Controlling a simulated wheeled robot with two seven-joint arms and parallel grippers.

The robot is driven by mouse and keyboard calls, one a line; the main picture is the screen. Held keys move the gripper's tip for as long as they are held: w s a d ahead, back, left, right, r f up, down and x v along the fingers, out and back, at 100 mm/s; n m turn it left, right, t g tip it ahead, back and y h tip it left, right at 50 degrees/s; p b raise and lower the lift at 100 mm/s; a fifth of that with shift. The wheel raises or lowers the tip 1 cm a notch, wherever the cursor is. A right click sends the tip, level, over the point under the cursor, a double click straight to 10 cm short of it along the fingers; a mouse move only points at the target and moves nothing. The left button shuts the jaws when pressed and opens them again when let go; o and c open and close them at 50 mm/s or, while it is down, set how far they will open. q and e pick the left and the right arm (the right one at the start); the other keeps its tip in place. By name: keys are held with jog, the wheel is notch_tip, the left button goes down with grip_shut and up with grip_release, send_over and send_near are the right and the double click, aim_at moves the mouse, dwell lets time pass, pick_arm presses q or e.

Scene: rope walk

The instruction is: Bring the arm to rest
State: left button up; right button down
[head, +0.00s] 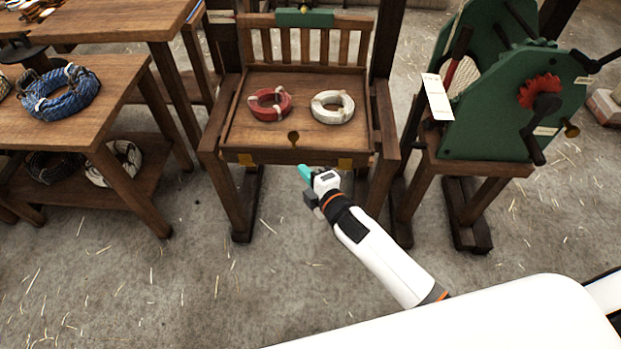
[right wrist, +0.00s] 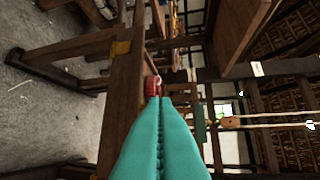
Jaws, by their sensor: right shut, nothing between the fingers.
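My right gripper (head: 304,172) is in the head view, in front of the low front edge of a wooden stand. Its teal fingers (right wrist: 160,135) fill the lower middle of the right wrist view, pressed together with nothing between them. The right arm comes in from the lower right of the head view. On the stand's tray (head: 310,137) lie a red rope coil (head: 269,103) and a white rope coil (head: 332,106), both apart from the gripper. The red coil also shows past the fingertips in the right wrist view (right wrist: 152,86). My left gripper is not in view.
A green winding machine (head: 490,110) with cranks stands on a wooden frame at the right. A wooden table (head: 120,90) at the left holds a blue rope coil (head: 60,92), with more coils on its lower shelf (head: 155,150). The straw-strewn floor (head: 180,280) in front is clear.

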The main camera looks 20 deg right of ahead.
jog(key=s+d+f+m+g+h, duration=0.1)
jog(key=s+d+f+m+g, duration=0.2)
jog(key=s+f, duration=0.5)
jog(key=s+d+f+m+g+h, duration=0.1)
jog(key=s+d+f+m+g, duration=0.25)
jog(key=f, duration=0.95)
jog(key=s+d+f+m+g+h, duration=0.15)
jog(key=s+f+m, duration=0.25)
jog(key=s+f, duration=0.5)
jog(key=s+d+f+m+g, duration=0.1)
jog(key=s+f, duration=0.3)
jog(key=s, duration=0.4)
jog(key=s+d+f+m+g, duration=0.1)
jog(key=s+f+m+g, duration=0.2)
jog(key=s, duration=0.6)
jog(key=s+d+f+m+g+h, duration=0.1)
jog(key=s+f+m+g, duration=0.1)
jog(key=s+f, duration=0.4)
jog(key=s+m, duration=0.1)
jog(key=s, duration=0.1)
jog(key=shift+s+d, duration=0.25)
jog(key=shift+s, duration=0.15)
jog(key=shift+s, duration=0.1)
